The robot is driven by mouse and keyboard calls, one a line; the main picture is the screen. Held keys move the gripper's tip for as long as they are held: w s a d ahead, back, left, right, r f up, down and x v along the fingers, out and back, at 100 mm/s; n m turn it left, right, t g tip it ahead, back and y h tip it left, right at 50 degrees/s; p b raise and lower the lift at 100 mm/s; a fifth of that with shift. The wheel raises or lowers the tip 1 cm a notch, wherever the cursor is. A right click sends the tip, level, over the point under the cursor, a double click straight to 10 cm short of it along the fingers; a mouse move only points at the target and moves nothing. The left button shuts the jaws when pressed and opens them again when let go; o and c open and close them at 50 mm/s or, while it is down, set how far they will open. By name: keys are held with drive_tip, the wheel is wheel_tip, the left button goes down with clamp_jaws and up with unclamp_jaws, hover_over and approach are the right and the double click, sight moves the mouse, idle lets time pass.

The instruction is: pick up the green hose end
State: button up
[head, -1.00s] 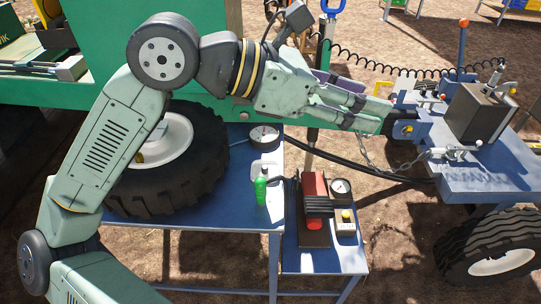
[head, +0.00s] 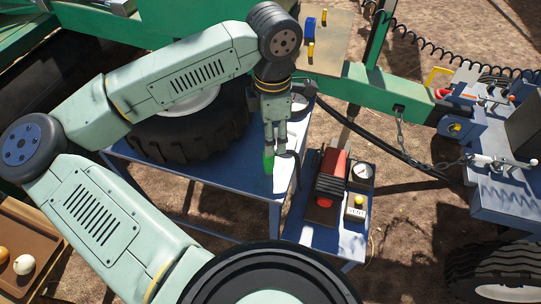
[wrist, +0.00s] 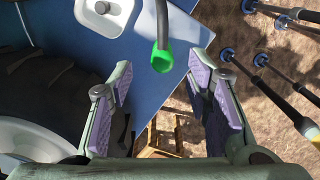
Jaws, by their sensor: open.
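The green hose end (wrist: 162,57) is a short bright green sleeve on a black hose, at the edge of the blue table (wrist: 60,12). In the wrist view it lies ahead of my open gripper (wrist: 165,75), roughly midway between the lilac finger pads, and nothing is gripped. In the head view the green hose end (head: 269,161) shows just below my gripper (head: 275,145), which points down over the table and hides part of the hose. I cannot tell the exact height between fingers and hose end.
A red and black compressor (head: 331,172) and a gauge (head: 362,171) sit on a lower blue stand to the right.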

sight(269, 161)
drive_tip(key=shift+f, duration=0.95)
drive_tip(key=shift+s+a+f+p, duration=0.15)
drive_tip(key=shift+f+p, duration=0.4)
drive_tip(key=shift+f, duration=0.05)
drive_tip(key=f+p, duration=0.1)
drive_tip(key=f, duration=0.3)
drive_tip(key=shift+a+f, duration=0.15)
drive_tip(key=shift+a, duration=0.05)
drive_tip(key=shift+c, duration=0.2)
clamp_jaws()
